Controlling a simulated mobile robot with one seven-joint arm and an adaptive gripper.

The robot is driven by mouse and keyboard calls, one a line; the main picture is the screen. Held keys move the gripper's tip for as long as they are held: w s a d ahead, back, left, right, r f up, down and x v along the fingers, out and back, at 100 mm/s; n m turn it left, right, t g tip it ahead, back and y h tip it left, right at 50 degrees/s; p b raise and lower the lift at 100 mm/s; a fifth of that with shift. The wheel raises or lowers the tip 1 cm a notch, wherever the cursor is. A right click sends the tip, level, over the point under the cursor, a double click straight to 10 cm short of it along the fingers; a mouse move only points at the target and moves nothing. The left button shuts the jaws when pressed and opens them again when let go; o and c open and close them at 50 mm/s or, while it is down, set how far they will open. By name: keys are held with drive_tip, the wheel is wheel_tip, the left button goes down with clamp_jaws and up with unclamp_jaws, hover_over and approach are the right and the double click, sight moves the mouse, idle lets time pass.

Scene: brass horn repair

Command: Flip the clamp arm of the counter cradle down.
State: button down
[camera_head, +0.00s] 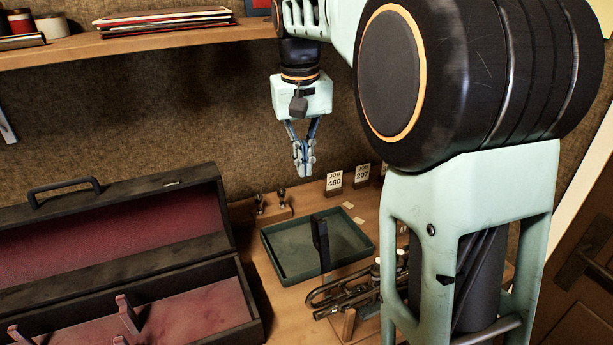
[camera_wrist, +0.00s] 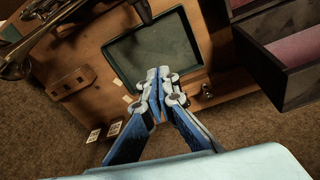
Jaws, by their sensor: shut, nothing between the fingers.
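My gripper (camera_head: 303,170) is shut and empty, pointing down in the air above the back of the counter. In the wrist view its fingertips (camera_wrist: 158,80) meet in front of the tray. A brass instrument (camera_head: 345,293) lies low on the counter, partly hidden behind my arm, with a wooden support (camera_head: 348,325) under it; this looks like the cradle. A black flat bar (camera_head: 320,243) stands upright between the instrument and the tray and may be the raised clamp arm; its hinge is not clear. The bar also shows in the wrist view (camera_wrist: 143,11), well away from my fingers.
A green tray (camera_head: 284,278) lies behind the bar. A small stand (camera_head: 273,213) with two upright pieces and job cards (camera_head: 334,181) are at the back. An open case (camera_head: 215,246) fills the left. A shelf (camera_head: 150,44) hangs above.

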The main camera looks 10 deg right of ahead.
drive_tip(key=s+f, duration=0.3)
drive_tip(key=f, duration=0.4)
drive_tip(key=shift+d+f, duration=0.2)
drive_tip(key=shift+f, duration=0.05)
drive_tip(key=shift+s, duration=0.1)
